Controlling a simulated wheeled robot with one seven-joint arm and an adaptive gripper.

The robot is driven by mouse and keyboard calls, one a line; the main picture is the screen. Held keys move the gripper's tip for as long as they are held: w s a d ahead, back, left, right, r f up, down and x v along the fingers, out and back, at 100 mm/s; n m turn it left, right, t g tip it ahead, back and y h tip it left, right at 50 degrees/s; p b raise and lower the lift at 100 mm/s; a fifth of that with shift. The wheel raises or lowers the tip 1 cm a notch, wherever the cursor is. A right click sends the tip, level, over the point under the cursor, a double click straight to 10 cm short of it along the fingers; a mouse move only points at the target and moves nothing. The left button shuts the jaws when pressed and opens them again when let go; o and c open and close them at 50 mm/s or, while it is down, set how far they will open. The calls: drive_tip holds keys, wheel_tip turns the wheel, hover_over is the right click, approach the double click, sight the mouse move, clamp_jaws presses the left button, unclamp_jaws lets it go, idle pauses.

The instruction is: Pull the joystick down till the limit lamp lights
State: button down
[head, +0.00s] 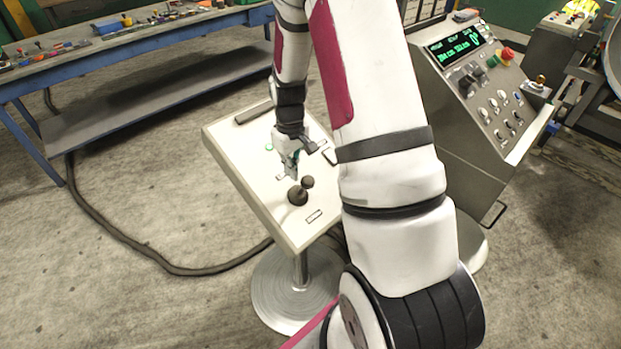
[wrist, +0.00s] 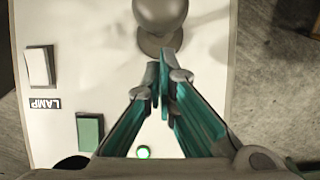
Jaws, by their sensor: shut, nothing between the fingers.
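The joystick has a dark ball knob (head: 308,182) and a dark round base (head: 297,197) on a pale tilted panel (head: 255,185). In the wrist view the knob (wrist: 160,12) is at the top edge, partly cut off. My gripper (head: 292,176) is shut and empty, low over the panel beside the joystick. Its fingertips (wrist: 163,78) lie just below the joystick's base in the wrist view; I cannot tell whether they touch it. A small round green light (wrist: 143,152) glows on the panel. An upside-down LAMP label (wrist: 45,103) sits between a white rectangle (wrist: 39,67) and a green one (wrist: 90,132).
The panel stands on a round-footed pedestal (head: 300,290). A control console (head: 480,95) with a lit green display stands to the right. A blue-framed workbench (head: 130,45) with tools is behind. A dark cable (head: 130,240) lies on the concrete floor.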

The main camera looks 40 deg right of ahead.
drive_tip(key=shift+s+p, duration=1.05)
drive_tip(key=shift+s, duration=0.7)
drive_tip(key=shift+w, duration=0.1)
idle(1.6)
drive_tip(key=shift+w+b, duration=1.25)
drive_tip(key=shift+w, duration=1.15)
wheel_tip(320, 180, up, 8)
drive_tip(key=p, duration=0.2)
drive_tip(key=shift+p, duration=0.3)
drive_tip(key=shift+s, duration=0.1)
